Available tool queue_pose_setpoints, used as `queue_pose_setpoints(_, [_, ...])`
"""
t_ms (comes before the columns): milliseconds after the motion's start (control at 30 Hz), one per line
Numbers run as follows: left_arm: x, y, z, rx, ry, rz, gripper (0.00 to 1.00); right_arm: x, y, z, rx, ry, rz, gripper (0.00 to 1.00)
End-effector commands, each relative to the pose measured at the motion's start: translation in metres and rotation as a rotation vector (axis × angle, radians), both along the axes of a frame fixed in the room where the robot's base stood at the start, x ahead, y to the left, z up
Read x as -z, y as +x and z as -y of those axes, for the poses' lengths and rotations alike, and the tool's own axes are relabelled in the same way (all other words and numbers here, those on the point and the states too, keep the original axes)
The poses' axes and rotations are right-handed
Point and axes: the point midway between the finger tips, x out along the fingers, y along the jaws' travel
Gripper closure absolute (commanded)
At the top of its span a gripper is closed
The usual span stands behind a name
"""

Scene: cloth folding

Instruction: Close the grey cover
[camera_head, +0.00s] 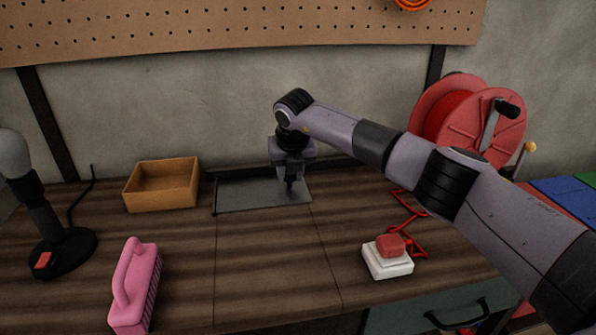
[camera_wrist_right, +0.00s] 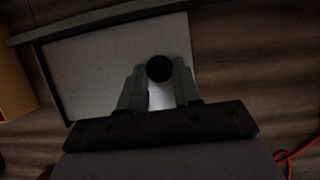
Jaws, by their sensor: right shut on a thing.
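The grey cover (camera_head: 245,194) is a flat panel at the back middle of the wooden table. It appears in the wrist view (camera_wrist_right: 95,68) as a pale panel with a dark rim along its left and upper sides. A round black knob (camera_wrist_right: 160,68) stands over the panel near its right part. My right gripper (camera_head: 290,184) points down over the right part of the cover, shut on the knob. Its fingers show on either side of the knob in the wrist view (camera_wrist_right: 159,88). My left gripper is not in view.
A wooden box (camera_head: 162,187) stands left of the cover. A pink brush (camera_head: 137,287), a black-based lamp (camera_head: 62,252) and a red-and-white button (camera_head: 388,257) are on the table. A red cable reel (camera_head: 480,118) stands at right. The table's front middle is clear.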

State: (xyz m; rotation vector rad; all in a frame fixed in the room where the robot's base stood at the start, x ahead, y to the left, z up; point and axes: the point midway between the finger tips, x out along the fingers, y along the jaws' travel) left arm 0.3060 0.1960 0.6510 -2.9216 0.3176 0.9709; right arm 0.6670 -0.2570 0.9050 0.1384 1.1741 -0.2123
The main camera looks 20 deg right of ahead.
Motion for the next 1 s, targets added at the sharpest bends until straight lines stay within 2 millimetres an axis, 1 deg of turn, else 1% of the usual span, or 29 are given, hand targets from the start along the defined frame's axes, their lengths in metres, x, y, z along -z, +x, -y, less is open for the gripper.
queue_pose_setpoints(33, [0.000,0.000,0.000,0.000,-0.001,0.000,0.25,-0.003,0.002,-0.004,-0.004,0.006,0.009,1.00])
queue_pose_setpoints(267, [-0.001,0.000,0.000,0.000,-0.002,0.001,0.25,-0.003,0.002,-0.006,-0.007,0.008,0.010,1.00])
queue_pose_setpoints(300, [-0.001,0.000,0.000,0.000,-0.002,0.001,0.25,-0.003,0.002,-0.006,-0.008,0.008,0.011,0.64])
queue_pose_setpoints(367, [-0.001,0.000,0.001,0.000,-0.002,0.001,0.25,-0.003,0.002,-0.006,-0.008,0.009,0.010,0.45])
queue_pose_setpoints(400, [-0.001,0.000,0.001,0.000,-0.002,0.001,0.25,-0.003,0.001,-0.005,-0.007,0.008,0.009,0.42])
queue_pose_setpoints(667, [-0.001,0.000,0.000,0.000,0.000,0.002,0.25,-0.002,0.001,-0.003,-0.005,0.005,0.005,0.42])
queue_pose_setpoints(767, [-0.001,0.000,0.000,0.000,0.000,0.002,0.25,-0.006,-0.001,-0.004,-0.005,0.005,0.006,0.42])
queue_pose_setpoints(867, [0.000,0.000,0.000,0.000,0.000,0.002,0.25,-0.017,-0.004,-0.005,-0.006,0.006,0.008,0.42])
queue_pose_setpoints(1000, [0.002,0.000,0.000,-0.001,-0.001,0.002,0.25,-0.037,-0.013,-0.007,-0.007,0.005,0.009,0.42])
